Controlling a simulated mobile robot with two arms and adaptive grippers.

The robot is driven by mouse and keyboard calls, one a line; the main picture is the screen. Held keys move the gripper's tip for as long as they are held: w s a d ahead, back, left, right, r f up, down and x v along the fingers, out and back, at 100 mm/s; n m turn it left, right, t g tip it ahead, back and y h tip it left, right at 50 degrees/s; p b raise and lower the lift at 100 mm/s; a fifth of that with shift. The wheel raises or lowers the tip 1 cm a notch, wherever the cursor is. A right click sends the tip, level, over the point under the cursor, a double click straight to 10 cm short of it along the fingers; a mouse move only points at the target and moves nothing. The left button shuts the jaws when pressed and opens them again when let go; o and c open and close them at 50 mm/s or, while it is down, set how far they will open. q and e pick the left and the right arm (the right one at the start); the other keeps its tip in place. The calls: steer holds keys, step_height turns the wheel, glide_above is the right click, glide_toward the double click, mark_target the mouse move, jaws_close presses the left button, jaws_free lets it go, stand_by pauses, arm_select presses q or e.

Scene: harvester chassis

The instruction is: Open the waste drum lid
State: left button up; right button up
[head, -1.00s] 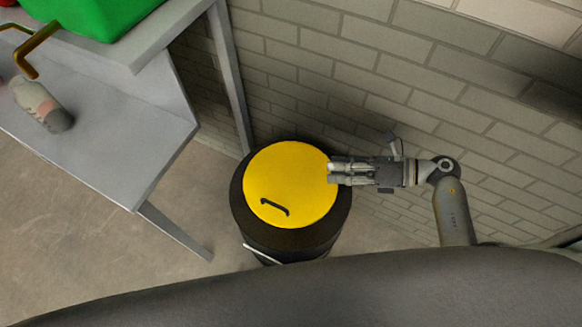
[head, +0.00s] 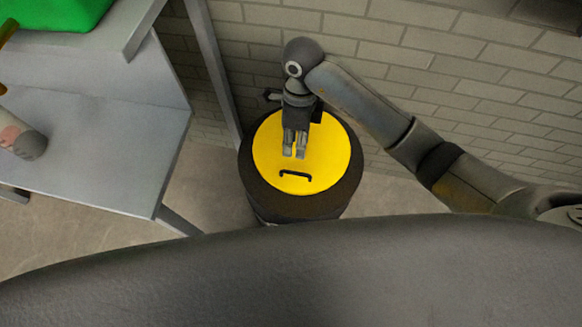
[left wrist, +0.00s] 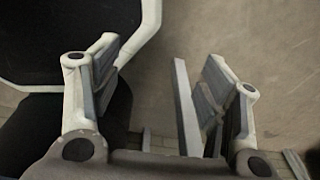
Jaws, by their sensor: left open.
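The waste drum (head: 300,207) is a dark round drum beside the bench, against the brick wall. Its yellow lid (head: 328,150) lies flat on top, closed. A small black handle (head: 294,174) sits on the near part of the lid. My right gripper (head: 294,154) is over the far half of the lid, fingers pointing at the handle and just short of it. Its fingers are a little apart, with nothing seen between them. Whether they touch the lid cannot be told. My left gripper (left wrist: 160,62) shows only in the left wrist view, open and empty above the floor.
A grey bench (head: 95,150) stands left of the drum, with a bottle (head: 22,140) on it and a green bin (head: 60,15) on its upper shelf. The brick wall (head: 450,75) runs close behind the drum. Bare floor (head: 60,235) shows below the bench.

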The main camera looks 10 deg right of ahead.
steer(key=p, duration=0.1)
glide_above(295, 167)
steer(key=s, duration=0.3)
steer(key=f, duration=1)
steer(key=shift+w+a+f, duration=0.15)
steer(key=shift+a+f, duration=0.05)
steer(key=shift+f, duration=0.05)
steer(key=shift+c, duration=0.5)
jaws_close()
